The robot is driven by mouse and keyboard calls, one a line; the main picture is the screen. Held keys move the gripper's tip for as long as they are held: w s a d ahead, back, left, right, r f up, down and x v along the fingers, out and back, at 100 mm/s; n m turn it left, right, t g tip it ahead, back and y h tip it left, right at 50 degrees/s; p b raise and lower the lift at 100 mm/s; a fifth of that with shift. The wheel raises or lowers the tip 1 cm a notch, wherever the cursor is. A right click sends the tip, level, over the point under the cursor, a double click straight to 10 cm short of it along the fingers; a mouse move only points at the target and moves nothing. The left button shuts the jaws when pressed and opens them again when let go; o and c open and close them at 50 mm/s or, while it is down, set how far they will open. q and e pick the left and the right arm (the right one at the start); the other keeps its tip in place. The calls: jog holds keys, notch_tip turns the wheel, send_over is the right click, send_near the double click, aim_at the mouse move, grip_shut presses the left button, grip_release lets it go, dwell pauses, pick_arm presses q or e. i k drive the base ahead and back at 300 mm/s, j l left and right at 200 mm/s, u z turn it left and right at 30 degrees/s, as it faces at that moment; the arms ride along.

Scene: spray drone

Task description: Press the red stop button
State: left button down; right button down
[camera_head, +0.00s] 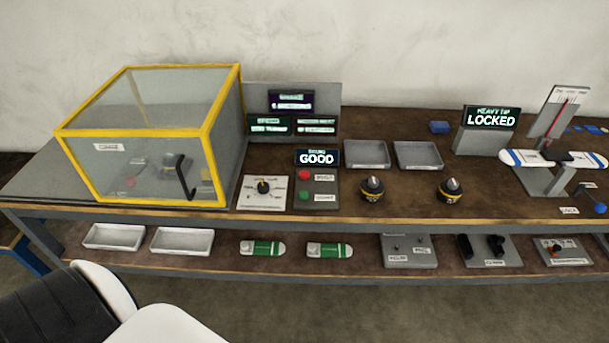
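The red button (304,174) is a round red knob on the upper left of a small grey control panel (319,182) on the bench top. A white label sits to its right; its text is too small to read surely. A green button (304,196) is below it on the same panel. A small screen reading "GOOD" (317,157) stands just behind the panel. Nothing touches or covers the red button. Neither of my grippers shows in this view.
A yellow-framed clear box (150,135) stands left of the panel. A dial plate (262,193) lies between them. Two black-and-yellow nozzle-like parts (372,189) stand to the right, with grey trays (367,153) behind. A lower shelf holds trays and green-white pieces (263,248).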

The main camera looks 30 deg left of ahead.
aim_at(303, 174)
jog(key=u, duration=0.45)
jog(key=i+l+u, duration=0.1)
jog(key=u, duration=0.4)
jog(key=i+u, duration=0.1)
jog(key=u, duration=0.35)
jog(key=i+l+u, duration=0.15)
jog(key=l+u, duration=0.15)
jog(key=l, duration=0.15)
jog(key=i+l+u, duration=0.25)
jog(key=l, duration=0.2)
jog(key=l+u, duration=0.3)
jog(key=l, duration=0.75)
jog(key=i, duration=0.05)
